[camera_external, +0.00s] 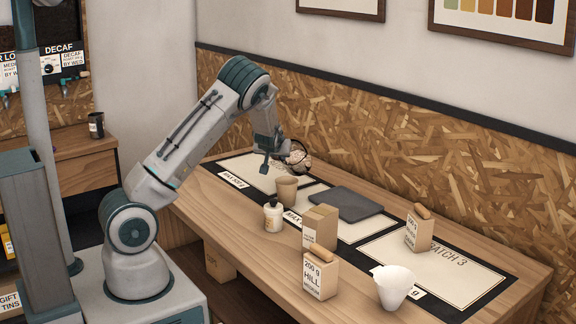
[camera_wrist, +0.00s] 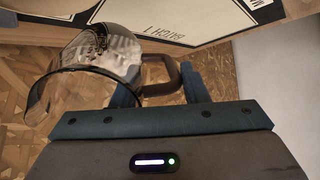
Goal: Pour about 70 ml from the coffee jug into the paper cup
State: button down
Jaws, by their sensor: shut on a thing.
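My gripper (camera_external: 277,147) is shut on the handle of a clear glass coffee jug (camera_external: 298,158), above the far left part of the table. In the wrist view the dark handle lies between the fingers of my gripper (camera_wrist: 160,88), and the jug (camera_wrist: 85,75) with its dark rim is at the left. The jug looks tilted in the external view; its coffee level is not clear. A brown paper cup (camera_external: 286,189) stands upright on the table, below the jug and a little nearer the camera. It does not show in the wrist view.
A white bottle (camera_external: 272,217) stands just in front of the cup. A dark grey slab (camera_external: 345,204) lies right of it. Bags (camera_external: 320,228), (camera_external: 320,275), (camera_external: 418,233) and a white cone-shaped vessel (camera_external: 393,286) stand further right. The chipboard wall (camera_external: 400,140) runs behind the table.

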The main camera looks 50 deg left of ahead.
jog(key=w+f+g+h+p, duration=0.1)
jog(key=g+p, duration=0.1)
jog(key=w+f+g+h+p, duration=0.1)
jog(key=h+p, duration=0.1)
jog(key=p, duration=0.1)
jog(key=w+a+f+g+h+p, duration=0.1)
jog(key=g+h+p, duration=0.1)
jog(key=shift+w+f+m+g+p, duration=0.1)
jog(key=shift+f+m+g+p, duration=0.2)
jog(key=shift+f+m, duration=0.1)
jog(key=shift+w+a+f+g+h, duration=0.2)
jog(key=shift+w+a+g+h, duration=0.1)
jog(key=shift+w+g, duration=0.1)
jog(key=shift+w+a+h, duration=0.15)
jog(key=shift+h, duration=0.15)
jog(key=shift+w+a+r+g, duration=0.1)
jog(key=shift+w+a+g, duration=0.15)
jog(key=shift+g, duration=0.15)
jog(key=shift+s+a+r+h, duration=0.1)
jog(key=shift+a+r+h, duration=0.05)
jog(key=shift+a+h, duration=0.35)
jog(key=shift+r, duration=0.1)
